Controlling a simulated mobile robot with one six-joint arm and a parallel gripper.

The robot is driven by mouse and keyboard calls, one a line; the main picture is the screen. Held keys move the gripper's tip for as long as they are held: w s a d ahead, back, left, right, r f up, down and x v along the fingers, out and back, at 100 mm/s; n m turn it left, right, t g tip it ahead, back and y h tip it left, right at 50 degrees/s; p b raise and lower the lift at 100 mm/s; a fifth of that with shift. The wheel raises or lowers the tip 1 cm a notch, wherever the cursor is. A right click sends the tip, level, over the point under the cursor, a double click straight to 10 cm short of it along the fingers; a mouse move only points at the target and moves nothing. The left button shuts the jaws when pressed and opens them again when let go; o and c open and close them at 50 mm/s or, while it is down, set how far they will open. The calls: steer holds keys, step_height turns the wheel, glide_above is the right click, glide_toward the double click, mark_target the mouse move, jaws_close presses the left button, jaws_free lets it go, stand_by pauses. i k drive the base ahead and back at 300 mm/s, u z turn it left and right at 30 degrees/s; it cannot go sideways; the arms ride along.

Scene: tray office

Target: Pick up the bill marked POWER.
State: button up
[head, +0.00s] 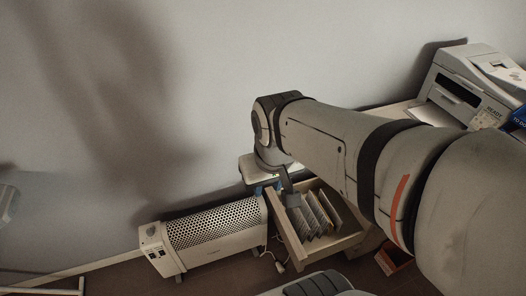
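An open wooden drawer (286,229) shows in the head view, below my arm. Several pale envelopes or papers (318,212) stand upright in it, side by side. No marking on them can be read from here, so I cannot tell whether one is the bill marked POWER. My gripper (292,199) points down at the drawer's left part, close to the leftmost papers. Its fingers are small and partly hidden, and I cannot tell whether they are open, shut or touching a paper.
A white heater (205,233) stands on the floor left of the drawer, with a cable near it. A printer (468,85) stands at the upper right, with a label reading READY beside a blue item (518,116) partly cut off. The wall behind is bare.

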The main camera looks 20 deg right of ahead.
mark_target(302, 228)
steer(key=u, duration=0.05)
steer(key=k, duration=1.3)
steer(key=z, duration=0.3)
steer(key=i, duration=1.65)
steer(key=z, duration=0.1)
